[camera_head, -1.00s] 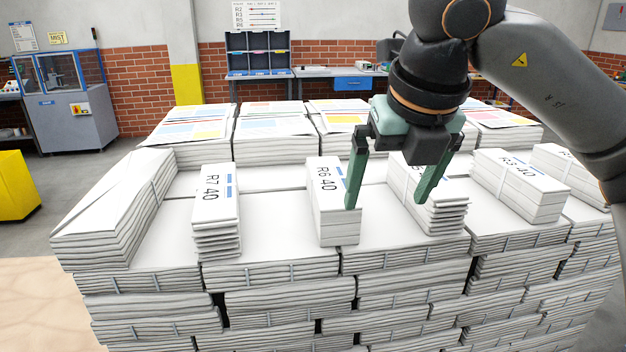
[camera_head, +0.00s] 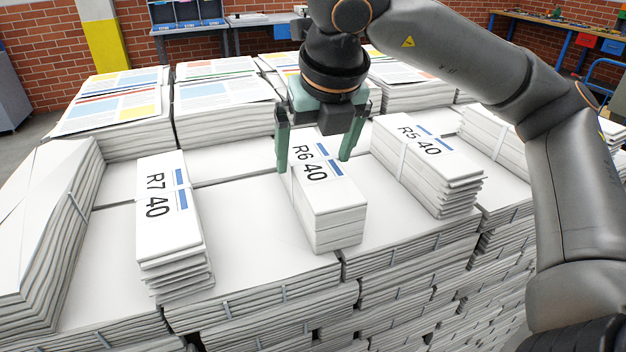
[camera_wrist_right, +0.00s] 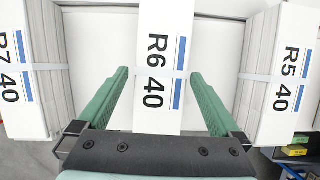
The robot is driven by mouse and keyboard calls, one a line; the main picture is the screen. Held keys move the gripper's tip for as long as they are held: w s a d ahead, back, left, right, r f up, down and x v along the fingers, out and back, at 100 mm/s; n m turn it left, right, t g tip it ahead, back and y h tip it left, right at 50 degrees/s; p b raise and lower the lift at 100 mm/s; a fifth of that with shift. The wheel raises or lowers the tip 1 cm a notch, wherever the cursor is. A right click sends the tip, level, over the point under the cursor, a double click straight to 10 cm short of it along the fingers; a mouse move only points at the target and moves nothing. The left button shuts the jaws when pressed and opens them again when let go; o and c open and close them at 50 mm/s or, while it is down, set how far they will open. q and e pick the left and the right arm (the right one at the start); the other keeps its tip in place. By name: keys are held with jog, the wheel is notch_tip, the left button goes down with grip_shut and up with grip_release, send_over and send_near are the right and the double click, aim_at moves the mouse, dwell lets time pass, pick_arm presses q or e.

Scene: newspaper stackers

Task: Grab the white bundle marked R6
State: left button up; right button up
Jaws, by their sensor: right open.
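The white bundle marked R6 40 (camera_head: 326,196) stands on top of the stacked paper, between the R7 bundle (camera_head: 166,205) and the R5 bundle (camera_head: 425,165). My right gripper (camera_head: 316,165) is open above the far part of the R6 bundle, one green finger on each side of it. In the right wrist view the R6 bundle (camera_wrist_right: 163,60) runs between the two open fingers (camera_wrist_right: 158,75), with a gap on both sides. Whether the fingertips reach below its top face is hard to tell. My left gripper is not in view.
The pallet stack (camera_head: 250,240) of white newspaper bundles fills the foreground. Printed newspaper piles (camera_head: 222,100) stand behind. A tied bundle (camera_head: 45,220) lies at the far left. Bare paper surface lies on both sides of the R6 bundle.

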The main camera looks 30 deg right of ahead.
jog(key=shift+p+x, duration=0.35)
jog(key=shift+x, duration=2.7)
jog(key=shift+d+r, duration=0.1)
jog(key=shift+d, duration=0.05)
jog(key=c, duration=1.6)
jog(key=shift+w+r, duration=0.1)
